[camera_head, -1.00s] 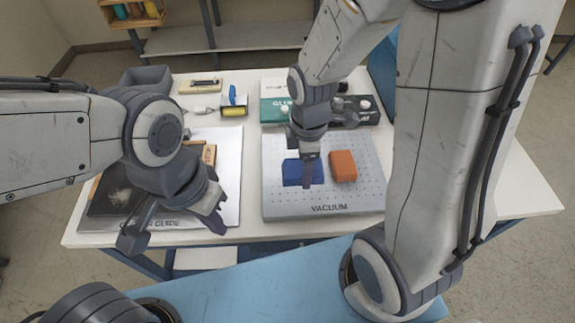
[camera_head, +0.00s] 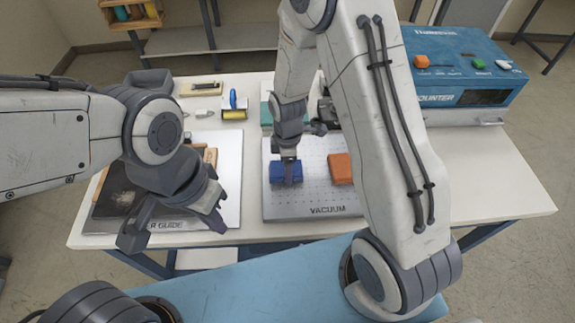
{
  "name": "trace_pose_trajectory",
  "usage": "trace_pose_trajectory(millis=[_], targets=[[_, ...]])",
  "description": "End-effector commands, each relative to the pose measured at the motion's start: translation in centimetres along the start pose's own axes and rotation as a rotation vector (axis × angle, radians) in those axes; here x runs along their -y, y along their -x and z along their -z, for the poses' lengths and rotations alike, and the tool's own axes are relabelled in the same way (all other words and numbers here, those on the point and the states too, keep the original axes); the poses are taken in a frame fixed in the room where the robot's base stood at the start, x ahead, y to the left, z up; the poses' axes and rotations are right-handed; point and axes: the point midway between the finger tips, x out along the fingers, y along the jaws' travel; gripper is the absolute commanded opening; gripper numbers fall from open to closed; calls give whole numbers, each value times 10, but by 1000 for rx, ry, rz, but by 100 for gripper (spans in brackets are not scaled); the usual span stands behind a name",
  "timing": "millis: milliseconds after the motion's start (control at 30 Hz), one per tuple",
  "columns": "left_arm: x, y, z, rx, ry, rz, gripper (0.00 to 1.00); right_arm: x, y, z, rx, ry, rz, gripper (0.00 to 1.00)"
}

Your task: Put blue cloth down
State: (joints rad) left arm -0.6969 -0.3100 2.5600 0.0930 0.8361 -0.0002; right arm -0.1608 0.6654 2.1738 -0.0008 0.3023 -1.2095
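The blue cloth (camera_head: 279,172), a folded block-like pad, is at the left part of the grey perforated plate marked VACUUM (camera_head: 315,198). My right gripper (camera_head: 290,178) points down at the cloth, with a finger across its front face. It appears shut on the cloth, though the far finger is hidden. I cannot tell whether the cloth touches the plate or is slightly above it. My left gripper (camera_head: 176,230) is open and empty, over the front edge of the silver board (camera_head: 228,170) at the left.
An orange block (camera_head: 340,168) lies on the plate, right of the cloth, partly hidden by my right arm. A blue counter machine (camera_head: 470,65) stands at the back right. A yellow-and-blue roller (camera_head: 234,106) is behind the boards. The white table (camera_head: 480,180) is clear at right.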

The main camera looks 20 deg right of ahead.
Motion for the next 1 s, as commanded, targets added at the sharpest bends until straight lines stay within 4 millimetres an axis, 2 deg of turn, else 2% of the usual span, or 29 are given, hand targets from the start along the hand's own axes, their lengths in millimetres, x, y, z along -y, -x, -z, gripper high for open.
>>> trace_pose_trajectory(millis=[267,300,333,567,700,867,1000], targets=[[0,-4,0,0,0,0,0,0,-5,0,0,0,0,6],[0,-3,0,0,0,0,0,0,-3,0,0,0,0,92],[0,-2,0,0,0,0,0,0,-3,0,0,0,0,100],[0,-2,0,0,0,0,0,0,-2,0,0,0,0,100],[0,-2,0,0,0,0,0,-1,6,0,-1,0,-3,100],[0,-6,0,0,0,0,0,-2,34,0,-3,0,-7,100],[1,-10,-1,0,0,0,0,-2,65,1,-3,0,-8,100]])
